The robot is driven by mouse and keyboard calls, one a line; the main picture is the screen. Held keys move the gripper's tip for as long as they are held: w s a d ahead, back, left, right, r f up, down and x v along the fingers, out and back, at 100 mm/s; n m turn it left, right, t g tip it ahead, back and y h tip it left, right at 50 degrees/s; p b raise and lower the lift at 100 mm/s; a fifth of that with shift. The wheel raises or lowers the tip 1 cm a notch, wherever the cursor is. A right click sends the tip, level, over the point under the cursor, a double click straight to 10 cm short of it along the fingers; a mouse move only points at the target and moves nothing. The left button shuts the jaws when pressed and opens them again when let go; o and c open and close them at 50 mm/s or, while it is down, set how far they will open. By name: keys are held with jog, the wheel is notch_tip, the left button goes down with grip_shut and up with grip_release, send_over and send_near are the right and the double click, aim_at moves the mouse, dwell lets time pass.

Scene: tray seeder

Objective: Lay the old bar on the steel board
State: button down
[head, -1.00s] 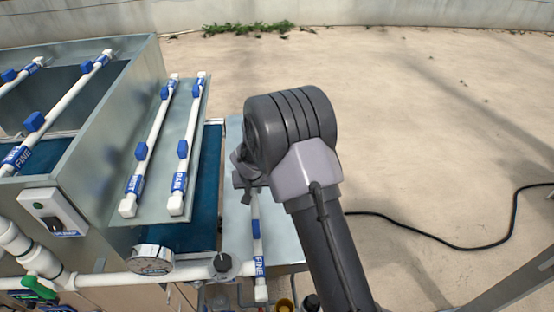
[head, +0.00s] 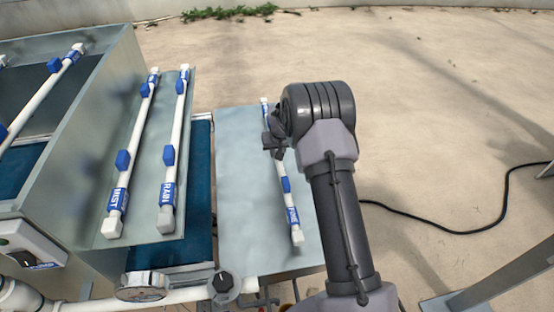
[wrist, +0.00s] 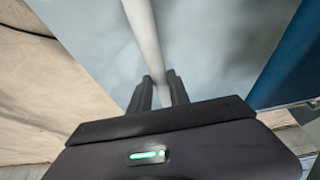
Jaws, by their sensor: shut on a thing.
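The old bar is a white pipe (head: 279,171) with blue fittings and a blue end label reading like "FINE". My gripper (head: 275,143) is shut on it, and the wrist view shows the pipe (wrist: 146,35) between both fingers (wrist: 158,92). The bar runs lengthwise over the right half of the pale steel board (head: 240,190), slightly slanted. Its near end is inside the board's near edge in the picture. I cannot tell whether it touches the board. My wrist hides part of its right side.
A blue belt (head: 200,170) runs between panel and board. A black cable (head: 430,228) lies on the right floor.

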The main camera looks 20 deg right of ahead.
notch_tip(320, 180, down, 3)
jog(key=shift+f+b, duration=0.2)
jog(key=shift+b, duration=0.4)
jog(key=shift+r, duration=0.15)
jog(key=c, duration=1.6)
grip_release()
jog(key=shift+f, duration=0.2)
jog(key=o, duration=0.4)
jog(key=shift+c, duration=0.2)
jog(key=shift+r, duration=0.1)
